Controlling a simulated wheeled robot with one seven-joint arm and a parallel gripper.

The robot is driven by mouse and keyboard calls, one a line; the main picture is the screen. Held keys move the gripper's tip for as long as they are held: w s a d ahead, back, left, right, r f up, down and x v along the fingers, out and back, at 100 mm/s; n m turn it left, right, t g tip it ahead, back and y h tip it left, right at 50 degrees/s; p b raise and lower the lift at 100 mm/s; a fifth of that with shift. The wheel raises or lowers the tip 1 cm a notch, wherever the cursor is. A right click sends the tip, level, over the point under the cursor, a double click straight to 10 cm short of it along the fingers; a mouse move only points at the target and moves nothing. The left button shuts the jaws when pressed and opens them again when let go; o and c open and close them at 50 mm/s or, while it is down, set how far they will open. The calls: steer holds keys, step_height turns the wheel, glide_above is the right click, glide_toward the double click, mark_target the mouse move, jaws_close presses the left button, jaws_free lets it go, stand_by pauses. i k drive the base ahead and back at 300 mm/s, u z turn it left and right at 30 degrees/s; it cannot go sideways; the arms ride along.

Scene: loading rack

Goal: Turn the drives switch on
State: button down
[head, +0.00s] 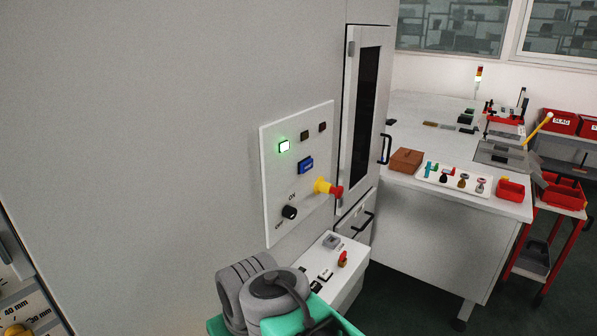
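A white control panel (296,170) is set on the grey cabinet wall. At its lower left is a black rotary knob (289,212) with an "ON" label above it and another small label at its lower left. This may be the drives switch; its lettering and exact pointer position are too small to read. A lit green lamp (284,146), a blue button (305,166) and a red mushroom button on a yellow base (323,186) share the panel. My arm shows at the bottom centre, below the panel; the gripper's fingers cannot be seen.
A white box (352,278) with a red-handled switch (343,258) juts out below the panel, close to my arm. A tall cabinet door with a black handle (386,149) stands right of the panel. A workbench (447,247) and red cart stand farther right.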

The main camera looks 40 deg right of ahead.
mark_target(289, 211)
steer(key=u, duration=0.55)
steer(key=k, duration=1.2)
steer(key=i, duration=0.6)
steer(key=u, duration=0.05)
